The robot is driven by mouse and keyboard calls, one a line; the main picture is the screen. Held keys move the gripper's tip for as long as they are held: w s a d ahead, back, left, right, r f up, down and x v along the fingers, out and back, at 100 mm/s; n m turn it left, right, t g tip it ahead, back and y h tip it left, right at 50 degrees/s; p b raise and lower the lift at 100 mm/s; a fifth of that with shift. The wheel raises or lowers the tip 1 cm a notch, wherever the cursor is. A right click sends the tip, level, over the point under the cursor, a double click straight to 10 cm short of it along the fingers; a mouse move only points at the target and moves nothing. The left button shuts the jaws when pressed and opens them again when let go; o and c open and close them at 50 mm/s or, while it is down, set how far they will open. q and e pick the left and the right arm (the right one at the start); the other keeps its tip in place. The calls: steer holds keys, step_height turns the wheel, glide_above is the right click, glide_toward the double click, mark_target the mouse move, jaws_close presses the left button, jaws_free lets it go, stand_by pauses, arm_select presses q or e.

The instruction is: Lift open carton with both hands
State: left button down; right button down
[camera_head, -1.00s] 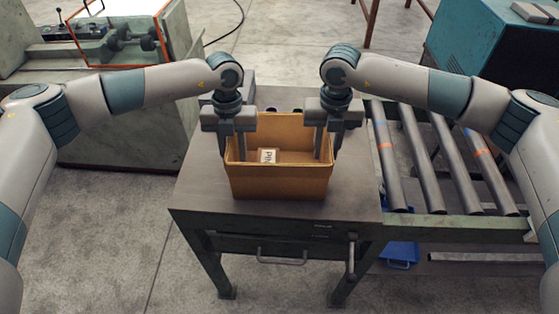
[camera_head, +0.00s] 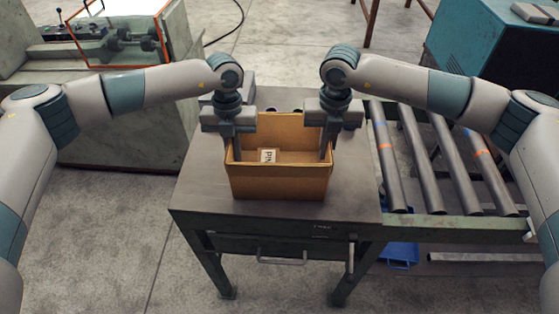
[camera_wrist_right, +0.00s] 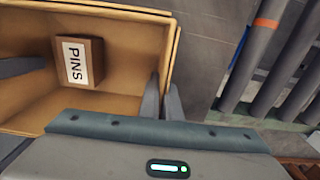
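The open tan carton (camera_head: 280,183) stands upright on the grey workbench. A small brown box with a white "PINS" label (camera_head: 268,156) lies inside it, and this box also shows in the right wrist view (camera_wrist_right: 78,62). My left gripper (camera_head: 237,155) is shut on the carton's left wall. My right gripper (camera_head: 326,153) is shut on the right wall. In the right wrist view the right gripper's fingers (camera_wrist_right: 162,105) straddle that wall, one inside and one outside. The outer fingers are partly hidden in the head view.
The workbench top (camera_head: 200,190) is bare around the carton's front and left. A roller conveyor (camera_head: 440,160) adjoins it on the right. Small dark items stand behind the carton. A blue bin (camera_head: 400,252) sits below, and a teal machine (camera_head: 490,60) is at the back right.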

steer(key=shift+r+p, duration=2.2)
steer(key=shift+r, duration=0.2)
